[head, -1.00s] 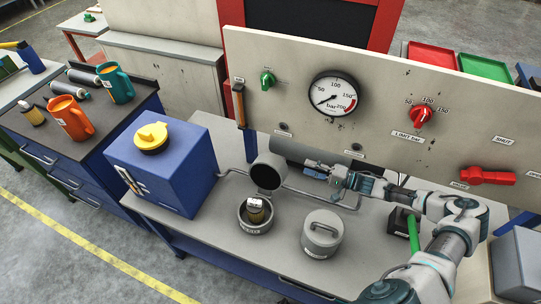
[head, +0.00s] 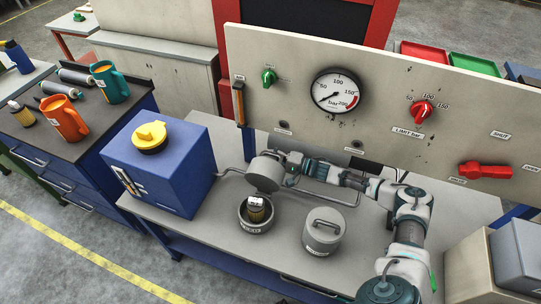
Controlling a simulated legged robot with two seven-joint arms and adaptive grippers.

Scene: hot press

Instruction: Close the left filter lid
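The left filter (head: 257,228) is a grey round pot on the bench with a canister-like insert (head: 256,207) inside. Its lid (head: 264,174) stands raised at the pot's back edge, tilted, its grey outer face showing; the pot's mouth is uncovered. My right gripper (head: 286,168) is at the lid's right side, very close or touching; its fingers are small and partly hidden, so I cannot tell whether they are open. A second filter (head: 321,234) to the right has its handled lid on. My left gripper is out of view.
A blue tank with a yellow cap (head: 150,137) stands left of the filter. The panel with the gauge (head: 338,90), green knob (head: 268,77) and red handles (head: 486,171) rises behind. The bench front (head: 225,248) is clear.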

